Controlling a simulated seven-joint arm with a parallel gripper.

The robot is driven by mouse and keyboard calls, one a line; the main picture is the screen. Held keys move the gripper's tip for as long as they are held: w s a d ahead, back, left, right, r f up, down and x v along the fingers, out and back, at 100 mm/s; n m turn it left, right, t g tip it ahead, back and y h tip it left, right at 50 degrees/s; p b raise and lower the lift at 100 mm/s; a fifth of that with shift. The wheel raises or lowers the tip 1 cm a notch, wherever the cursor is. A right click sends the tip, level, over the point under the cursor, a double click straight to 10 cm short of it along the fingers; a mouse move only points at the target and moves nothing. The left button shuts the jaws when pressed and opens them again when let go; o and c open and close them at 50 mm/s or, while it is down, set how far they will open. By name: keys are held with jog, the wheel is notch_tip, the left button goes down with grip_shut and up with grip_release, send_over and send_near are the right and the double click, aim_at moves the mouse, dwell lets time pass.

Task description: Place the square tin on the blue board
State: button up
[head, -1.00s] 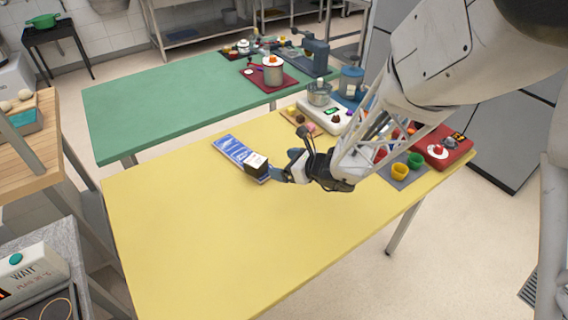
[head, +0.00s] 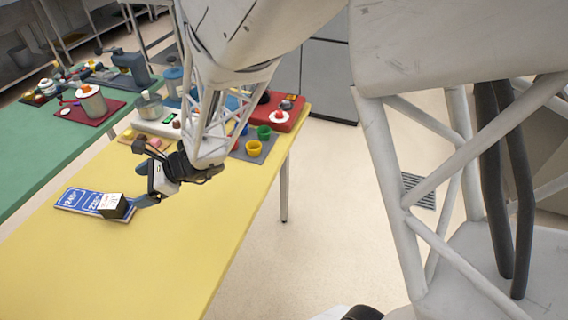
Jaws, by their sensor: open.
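The square tin (head: 113,207), a small dark box with a pale top, stands upright at the right end of the blue board (head: 78,199). The board is a flat blue panel with white lettering, lying on the yellow table. The tin covers part of the board's right end; I cannot tell whether its whole base is on it. My gripper (head: 140,196) is open, just right of the tin, with its blue-grey fingers pointing toward it. I cannot tell whether a finger touches the tin.
Behind my gripper, the yellow table (head: 165,255) holds a white scale (head: 160,128), a grey mat with yellow (head: 253,148) and green cups, and a red tray (head: 282,122). A green table (head: 40,150) stands beyond. The yellow table's front is clear.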

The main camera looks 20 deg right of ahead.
jog(key=s+d+r+n+h, duration=0.6)
jog(key=s+d+r+n, duration=0.2)
jog(key=s+d, duration=0.4)
jog(key=s+d+r+n+g+h, duration=0.1)
jog(key=s+d+r+n+h, duration=0.5)
jog(key=d, duration=1)
jog(key=s+r+n, duration=0.3)
jog(key=s+n, duration=0.1)
jog(key=s, duration=0.2)
jog(key=shift+d+n+h, duration=0.15)
jog(key=shift+n+h, duration=0.15)
jog(key=shift+n, duration=0.1)
